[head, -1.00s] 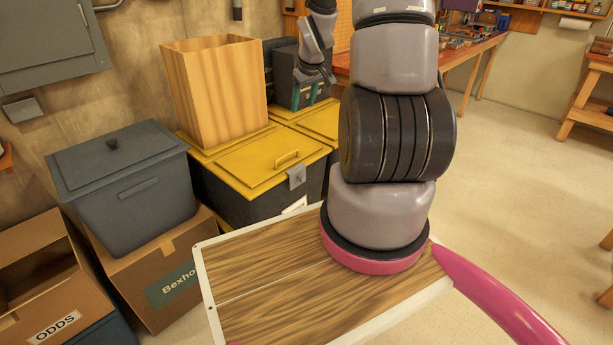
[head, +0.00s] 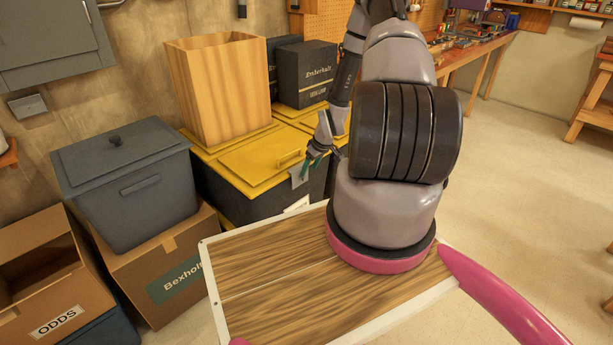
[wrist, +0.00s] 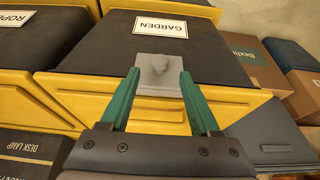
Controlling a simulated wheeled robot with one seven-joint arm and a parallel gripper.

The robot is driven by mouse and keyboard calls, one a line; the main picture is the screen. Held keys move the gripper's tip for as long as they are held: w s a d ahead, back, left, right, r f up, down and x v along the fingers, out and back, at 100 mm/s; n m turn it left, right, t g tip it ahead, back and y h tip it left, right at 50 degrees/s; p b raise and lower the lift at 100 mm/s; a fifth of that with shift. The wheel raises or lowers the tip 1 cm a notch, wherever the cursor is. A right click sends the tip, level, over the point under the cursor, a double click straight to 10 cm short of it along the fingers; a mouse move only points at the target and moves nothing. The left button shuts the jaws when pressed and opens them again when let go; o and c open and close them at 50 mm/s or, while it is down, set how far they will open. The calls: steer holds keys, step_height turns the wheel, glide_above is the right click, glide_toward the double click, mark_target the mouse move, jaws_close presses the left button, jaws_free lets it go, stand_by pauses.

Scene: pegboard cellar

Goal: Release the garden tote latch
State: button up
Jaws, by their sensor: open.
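The garden tote is black with a yellow lid (head: 245,165) and stands against the wall in the head view. Its front carries a white GARDEN label (wrist: 160,27) in the wrist view. The grey latch (wrist: 150,76) is a plate with a small raised knob at the lid's edge; in the head view the latch (head: 297,178) is partly hidden by my gripper. My gripper (wrist: 159,76) is open, its green fingers on either side of the latch knob. In the head view my gripper (head: 308,170) is at the tote's front. I cannot tell whether the fingers touch it.
A tall wooden bin (head: 220,90) stands on the garden tote's lid. A second yellow-lidded tote, labelled ROPE (wrist: 15,18), is beside it, with dark boxes (head: 304,75) on top. A grey lidded bin (head: 130,190) sits on a cardboard box at left. Open floor (head: 510,190) lies at right.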

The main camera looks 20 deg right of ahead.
mark_target(306, 176)
steer(key=x, duration=0.5)
steer(key=shift+f, duration=0.1)
jaws_close()
stand_by(1.3)
